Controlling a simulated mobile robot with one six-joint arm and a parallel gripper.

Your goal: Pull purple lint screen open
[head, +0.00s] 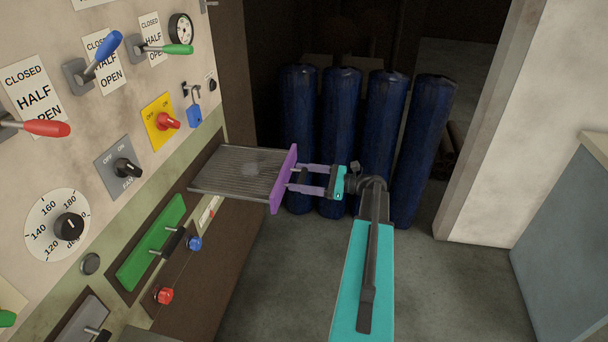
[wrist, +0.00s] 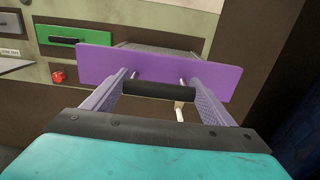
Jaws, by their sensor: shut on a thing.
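The purple lint screen has a purple front plate (head: 284,178) and a flat grey mesh tray (head: 238,170). The tray sticks well out of the panel on the left in the head view. My gripper (head: 296,178) is shut on the screen's dark bar handle, which shows in the wrist view (wrist: 158,91) between the two finger pads. In the wrist view the purple plate (wrist: 160,70) stands just beyond the fingers, with part of the mesh behind it.
A green drawer front (head: 150,245) with a handle, a blue knob (head: 195,243) and a red knob (head: 163,295) sit below on the panel. Levers and switches are above. Several dark blue rolls (head: 340,130) stand behind my gripper. The floor (head: 450,290) at right is clear.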

